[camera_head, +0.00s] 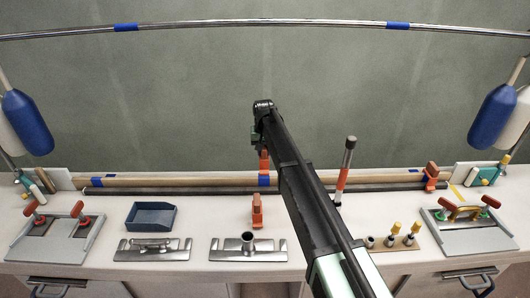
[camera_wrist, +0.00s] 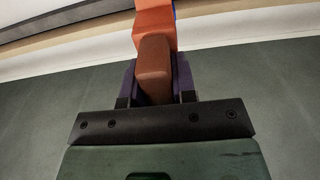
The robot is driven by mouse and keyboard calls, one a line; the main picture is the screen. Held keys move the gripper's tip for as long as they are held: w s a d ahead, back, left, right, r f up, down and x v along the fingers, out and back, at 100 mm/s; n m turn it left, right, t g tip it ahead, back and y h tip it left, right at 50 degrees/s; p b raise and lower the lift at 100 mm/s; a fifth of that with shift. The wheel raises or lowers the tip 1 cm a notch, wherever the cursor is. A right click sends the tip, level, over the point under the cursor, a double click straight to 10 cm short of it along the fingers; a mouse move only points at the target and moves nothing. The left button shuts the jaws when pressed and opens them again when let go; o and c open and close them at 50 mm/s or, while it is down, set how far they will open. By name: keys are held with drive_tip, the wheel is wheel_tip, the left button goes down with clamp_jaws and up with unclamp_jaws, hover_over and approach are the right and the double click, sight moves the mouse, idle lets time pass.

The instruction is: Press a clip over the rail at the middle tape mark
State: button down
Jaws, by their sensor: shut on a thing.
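My gripper (camera_head: 262,143) is over the middle of the wooden rail (camera_head: 205,182), pointing down. Its fingers (camera_wrist: 155,82) are shut on the reddish-brown block of an orange clip (camera_wrist: 154,25). The clip (camera_head: 264,160) is upright, directly above or at the blue middle tape mark (camera_head: 264,181). A sliver of blue tape (camera_wrist: 175,8) shows beside the clip's far end in the wrist view. I cannot tell whether the clip touches the rail or is over it. A second orange clip (camera_head: 257,212) stands on the bench in front. Another (camera_head: 431,174) is at the rail's right end.
A dark rod (camera_head: 140,190) runs along the rail's front. A red-banded tool (camera_head: 344,170) stands right of my arm. A blue tray (camera_head: 151,216), metal plates (camera_head: 248,250) and clamp boards (camera_head: 470,230) lie on the bench. A chrome rail (camera_head: 200,24) crosses above.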

drive_tip(key=shift+f+b, duration=4.75)
drive_tip(key=shift+f, duration=0.1)
drive_tip(key=shift+s+f+b, duration=0.1)
drive_tip(key=shift+f+b, duration=1.05)
drive_tip(key=shift+b, duration=0.1)
drive_tip(key=c, duration=0.8)
unclamp_jaws()
drive_tip(key=shift+c, duration=0.2)
wheel_tip(320, 180, up, 11)
drive_tip(key=p, duration=1.1)
drive_tip(key=s+d, duration=0.8)
drive_tip(key=s, duration=0.4)
drive_tip(key=s+d, duration=0.8)
drive_tip(key=s, duration=0.5)
drive_tip(key=s+d+m, duration=0.1)
drive_tip(key=s+d, duration=0.7)
drive_tip(key=s, duration=0.5)
drive_tip(key=shift+s+d, duration=0.15)
drive_tip(key=shift+s, duration=0.1)
